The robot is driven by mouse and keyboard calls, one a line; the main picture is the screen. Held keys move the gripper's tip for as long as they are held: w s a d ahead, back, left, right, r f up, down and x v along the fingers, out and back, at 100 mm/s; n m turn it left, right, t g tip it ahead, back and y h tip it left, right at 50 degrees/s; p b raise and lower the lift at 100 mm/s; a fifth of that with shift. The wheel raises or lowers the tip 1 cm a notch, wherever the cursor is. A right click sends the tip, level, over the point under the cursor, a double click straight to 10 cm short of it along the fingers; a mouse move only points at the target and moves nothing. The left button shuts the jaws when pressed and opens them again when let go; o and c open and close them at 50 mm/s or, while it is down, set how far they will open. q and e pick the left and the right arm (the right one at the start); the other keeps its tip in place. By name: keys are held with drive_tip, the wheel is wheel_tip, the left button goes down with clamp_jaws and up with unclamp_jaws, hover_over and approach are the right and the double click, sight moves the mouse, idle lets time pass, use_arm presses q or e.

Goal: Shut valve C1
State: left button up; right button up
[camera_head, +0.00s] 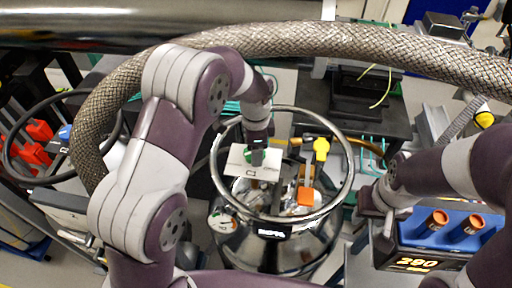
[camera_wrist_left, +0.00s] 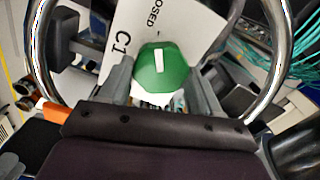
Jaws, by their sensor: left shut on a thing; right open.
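The green knob of valve C1 (camera_wrist_left: 162,72) sits between the fingers of my left gripper (camera_wrist_left: 155,90) in the left wrist view. The gripper is shut on it. A white line on the knob points up, slightly left. Behind it, a white plate (camera_wrist_left: 118,40) reads "C1" and part of "CLOSED". In the head view my left gripper (camera_head: 258,150) comes down from above onto the valve beside the white plate (camera_head: 242,163), hiding most of the knob. My right gripper (camera_head: 374,218) is open, right of the steel vessel (camera_head: 275,250), apart from the valve.
A steel ring (camera_head: 352,165) surrounds the vessel top. A yellow knob (camera_head: 321,147) and an orange knob (camera_head: 305,196) stand close right of the valve. A blue block with orange-topped tubes (camera_head: 450,232) and a lit display stands at right.

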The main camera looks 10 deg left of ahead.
use_arm(q)
drive_tip(key=shift+w+r, duration=0.2)
drive_tip(key=shift+r, duration=0.05)
drive_tip(key=o, duration=1.1)
drive_tip(key=shift+c, duration=0.2)
drive_tip(key=shift+s+a+f, duration=0.1)
drive_tip(key=shift+s, duration=0.05)
drive_tip(key=shift+r, duration=0.2)
wheel_tip(320, 180, up, 4)
drive_tip(key=shift+f+b, duration=0.25)
drive_tip(key=shift+b, duration=0.95)
wheel_tip(320, 180, up, 9)
drive_tip(key=p, duration=0.7)
drive_tip(key=shift+f, duration=0.15)
